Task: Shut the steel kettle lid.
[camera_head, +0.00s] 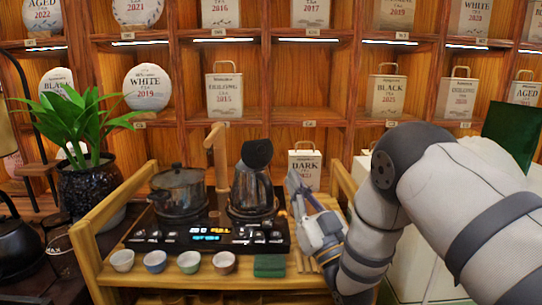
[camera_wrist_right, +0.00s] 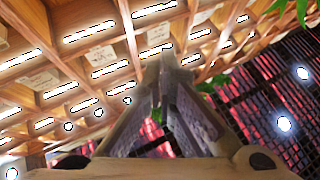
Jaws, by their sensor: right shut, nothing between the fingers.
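The steel kettle (camera_head: 250,188) stands on the right plate of the black double cooker (camera_head: 210,237) in the head view. Its dark round lid (camera_head: 257,153) stands tilted up at the kettle's top, so it looks open. My right gripper (camera_head: 293,180) is just right of the kettle, with its fingers pointing up, and appears apart from it. In the right wrist view, my right gripper (camera_wrist_right: 162,62) has its fingertips together with nothing between them. The kettle is not seen in that view. My left gripper is not in view.
A lidded pot (camera_head: 178,192) sits on the cooker's left plate. Several small cups (camera_head: 155,261) and a green block (camera_head: 269,266) line the front of the wooden stand (camera_head: 100,240). A potted plant (camera_head: 85,185) stands left. Shelves of tea cakes and packages fill the back.

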